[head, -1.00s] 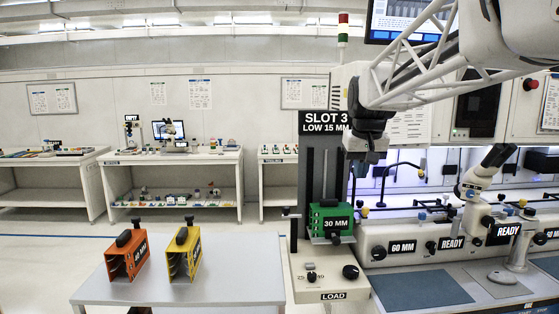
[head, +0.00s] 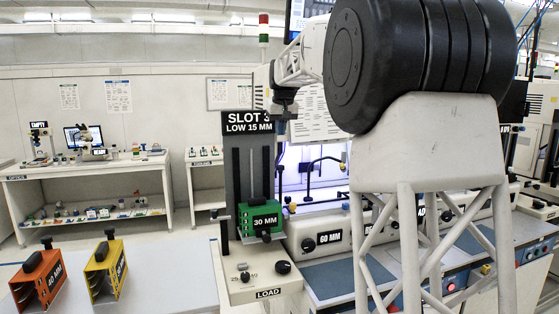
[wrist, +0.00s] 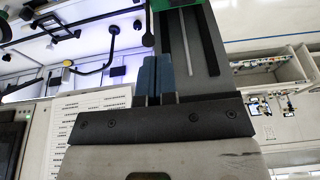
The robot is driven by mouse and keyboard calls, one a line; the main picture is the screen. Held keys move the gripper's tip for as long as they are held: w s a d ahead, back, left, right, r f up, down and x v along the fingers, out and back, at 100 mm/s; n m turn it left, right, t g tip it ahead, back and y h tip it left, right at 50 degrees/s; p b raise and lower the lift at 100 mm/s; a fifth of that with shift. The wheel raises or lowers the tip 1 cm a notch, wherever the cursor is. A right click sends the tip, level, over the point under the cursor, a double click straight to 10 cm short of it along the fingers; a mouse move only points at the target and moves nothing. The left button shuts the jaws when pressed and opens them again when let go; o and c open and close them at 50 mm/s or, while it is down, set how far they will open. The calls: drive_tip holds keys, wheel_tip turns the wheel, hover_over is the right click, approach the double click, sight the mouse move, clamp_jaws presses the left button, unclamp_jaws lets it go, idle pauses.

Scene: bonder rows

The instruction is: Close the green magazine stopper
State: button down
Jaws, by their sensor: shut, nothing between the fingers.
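The green magazine (head: 257,215), labelled 30 MM, stands on the loader under the SLOT 3 sign. A black part (head: 266,236) shows low on its front; I cannot tell from its look whether the stopper is open or closed. In the wrist view only an edge of the green magazine (wrist: 174,4) shows at the top. My gripper (head: 281,128) is above and to the right of the magazine in the head view, apart from it. Its blue fingers also show in the wrist view (wrist: 155,80), together and empty, in front of the dark column.
An orange magazine (head: 37,280) and a yellow magazine (head: 104,272) stand on the table at left. The dark slotted column (head: 243,160) rises behind the green magazine. A lever post (head: 224,230) stands left of it. Knobs (head: 283,268) sit on the loader front.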

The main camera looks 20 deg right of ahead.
drive_tip(key=w+d, duration=0.4)
drive_tip(key=w, duration=0.6)
drive_tip(key=shift+w+d+f, duration=0.15)
drive_tip(key=shift+w+d, duration=0.2)
drive_tip(key=shift+f, duration=0.1)
hover_over(281, 185)
wheel_tip(281, 185, down, 12)
drive_tip(key=shift+w+d+f, duration=0.1)
drive_tip(key=shift+f, duration=0.6)
wheel_tip(281, 185, down, 12)
drive_tip(key=shift+r, duration=0.15)
